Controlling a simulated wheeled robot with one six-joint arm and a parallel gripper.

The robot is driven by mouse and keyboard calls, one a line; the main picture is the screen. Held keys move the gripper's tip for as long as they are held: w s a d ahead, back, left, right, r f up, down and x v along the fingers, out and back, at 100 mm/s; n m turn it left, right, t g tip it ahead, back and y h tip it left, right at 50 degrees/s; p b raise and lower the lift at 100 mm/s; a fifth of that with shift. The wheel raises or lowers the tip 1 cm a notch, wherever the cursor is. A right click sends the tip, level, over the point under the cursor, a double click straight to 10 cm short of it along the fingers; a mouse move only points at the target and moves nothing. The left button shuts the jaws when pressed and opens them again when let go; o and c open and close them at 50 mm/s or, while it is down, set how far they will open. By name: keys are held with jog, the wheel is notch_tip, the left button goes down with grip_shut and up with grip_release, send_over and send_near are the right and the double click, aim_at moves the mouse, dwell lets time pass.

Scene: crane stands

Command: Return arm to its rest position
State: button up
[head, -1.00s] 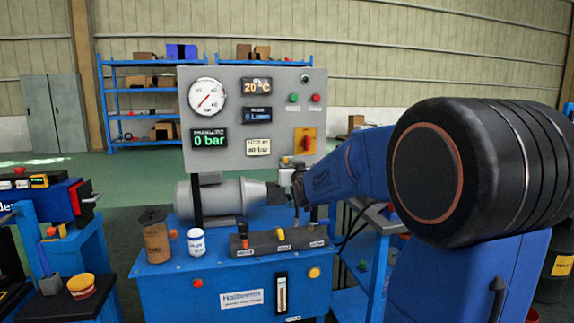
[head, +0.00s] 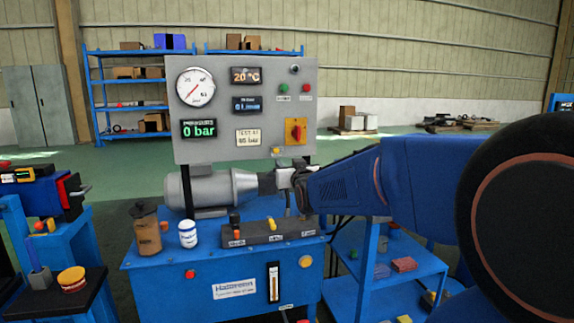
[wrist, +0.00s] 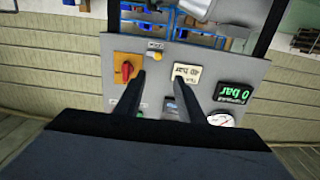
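My arm (head: 400,185) reaches in from the right in the head view, with its wrist end in front of the blue test bench (head: 150,268). The fingers are hard to make out there. In the wrist view, which is upside down, my gripper (wrist: 161,80) has two dark fingers spread apart with nothing between them. They point toward the grey gauge panel (head: 240,150), which shows a round gauge, a 0 bar display and a red-yellow switch (wrist: 127,71).
A grey motor (head: 205,188), a brown bottle (head: 147,232), a white jar (head: 188,234) and a dark valve block (head: 270,232) are on the bench. A blue shelf trolley (head: 400,265) stands right of it. A side bench (head: 65,295) stands left.

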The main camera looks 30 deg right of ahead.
dwell(0.3)
jog(key=s+a+f+n+g+y, duration=0.1)
jog(key=s+a+f+g, duration=0.3)
jog(key=s+f, duration=0.3)
jog(key=s+a+f+n+g+y, duration=0.1)
jog(key=s+a+f+g, duration=0.3)
jog(key=s, duration=1.2)
jog(key=s+a+f+n+g+y, duration=0.1)
jog(key=s+a+f+g+y, duration=0.2)
jog(key=s+a+f, duration=0.6)
jog(key=s+f+g, duration=0.1)
jog(key=s+f, duration=0.2)
jog(key=shift+s+g, duration=0.25)
jog(key=shift+g, duration=0.05)
jog(key=shift+c, duration=0.5)
